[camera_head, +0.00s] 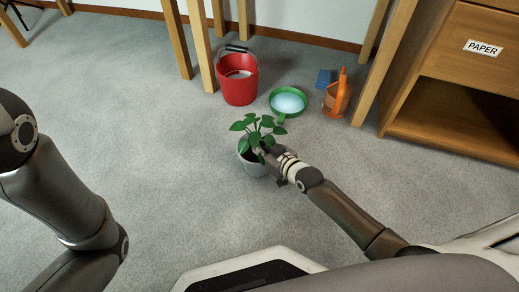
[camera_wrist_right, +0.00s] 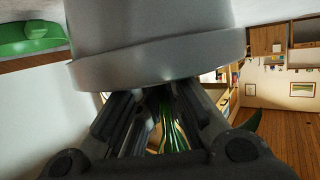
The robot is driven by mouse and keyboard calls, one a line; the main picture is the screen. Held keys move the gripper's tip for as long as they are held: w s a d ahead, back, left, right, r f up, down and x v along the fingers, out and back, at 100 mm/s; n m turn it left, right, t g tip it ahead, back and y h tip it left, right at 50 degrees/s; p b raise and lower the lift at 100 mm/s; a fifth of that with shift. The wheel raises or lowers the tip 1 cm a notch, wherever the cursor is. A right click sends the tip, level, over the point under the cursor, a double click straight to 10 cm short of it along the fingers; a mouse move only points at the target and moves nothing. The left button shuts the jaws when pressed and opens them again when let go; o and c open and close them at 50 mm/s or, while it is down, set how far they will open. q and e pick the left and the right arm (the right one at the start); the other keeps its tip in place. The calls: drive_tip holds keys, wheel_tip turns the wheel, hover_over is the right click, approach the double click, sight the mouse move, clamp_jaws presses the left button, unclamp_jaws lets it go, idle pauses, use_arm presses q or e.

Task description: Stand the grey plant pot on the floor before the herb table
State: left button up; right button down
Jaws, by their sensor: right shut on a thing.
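The grey plant pot (camera_head: 252,166) with a leafy green plant (camera_head: 257,131) is upright in the middle of the head view, at or just above the carpet; I cannot tell if it touches. My right gripper (camera_head: 266,158) is at the pot's right side, shut on it near the rim, with leaves partly hiding the fingers. In the right wrist view the pot (camera_wrist_right: 155,45) fills the top, upside down, with the fingers (camera_wrist_right: 155,105) at its rim and green stems between them. My left gripper is out of view; only my left arm shows.
Wooden table legs (camera_head: 201,45) stand at the back. A wooden cabinet (camera_head: 463,100) labelled PAPER stands right. The carpet left of the pot is clear.

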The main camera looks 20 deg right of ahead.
drive_tip(key=shift+w+r, duration=0.1)
drive_tip(key=shift+r, duration=0.15)
drive_tip(key=shift+f, duration=0.15)
drive_tip(key=c, duration=2)
unclamp_jaws()
drive_tip(key=shift+f, duration=0.15)
drive_tip(key=o, duration=0.4)
